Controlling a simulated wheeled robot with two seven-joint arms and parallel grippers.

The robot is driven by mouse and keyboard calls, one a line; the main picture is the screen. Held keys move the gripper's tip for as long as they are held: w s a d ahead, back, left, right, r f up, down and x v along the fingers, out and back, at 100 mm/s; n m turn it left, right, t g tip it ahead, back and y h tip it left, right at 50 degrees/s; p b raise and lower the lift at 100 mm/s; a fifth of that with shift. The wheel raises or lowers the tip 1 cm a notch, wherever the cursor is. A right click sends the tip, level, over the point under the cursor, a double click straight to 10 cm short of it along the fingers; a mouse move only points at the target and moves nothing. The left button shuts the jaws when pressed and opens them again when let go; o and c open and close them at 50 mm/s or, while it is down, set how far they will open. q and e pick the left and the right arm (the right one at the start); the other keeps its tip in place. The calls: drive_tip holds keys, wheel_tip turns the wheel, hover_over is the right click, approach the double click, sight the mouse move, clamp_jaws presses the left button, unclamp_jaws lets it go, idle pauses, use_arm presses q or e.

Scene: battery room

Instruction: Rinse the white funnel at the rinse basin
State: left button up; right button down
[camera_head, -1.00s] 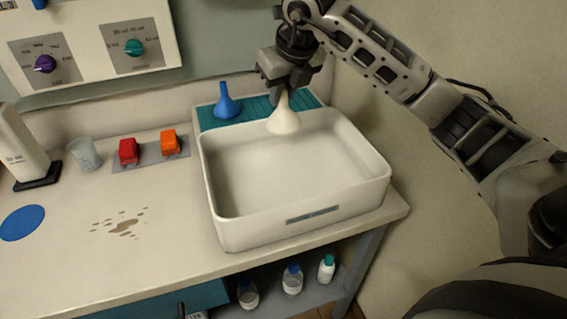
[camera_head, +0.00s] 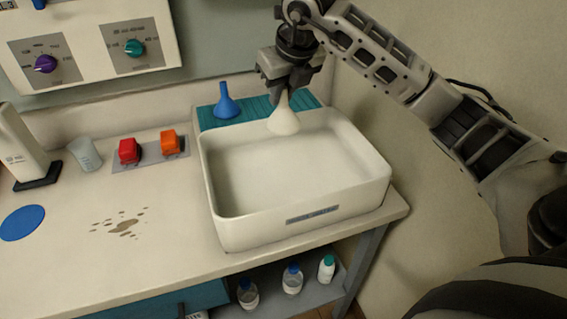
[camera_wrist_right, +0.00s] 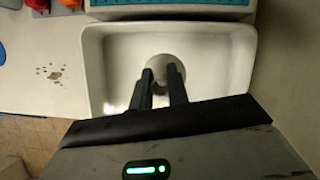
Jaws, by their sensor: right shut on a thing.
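The white funnel (camera_head: 284,120) is upright, wide end down, at the back of the rinse basin (camera_head: 262,232). My right gripper (camera_head: 283,92) is shut on its narrow stem from above. In the right wrist view the two fingers (camera_wrist_right: 160,90) point down into the basin (camera_wrist_right: 97,70), with the funnel's pale round cone (camera_wrist_right: 163,62) just beyond their tips. Whether the funnel touches the basin floor I cannot tell. The basin is a white rectangular tub and shows no clear water. My left gripper is not in view.
A blue funnel (camera_head: 227,103) stands on a teal ribbed mat (camera_head: 262,110) behind the basin.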

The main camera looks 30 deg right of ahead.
drive_tip(key=shift+r+p, duration=0.6)
drive_tip(key=shift+r, duration=1.4)
drive_tip(key=shift+s+f, duration=0.1)
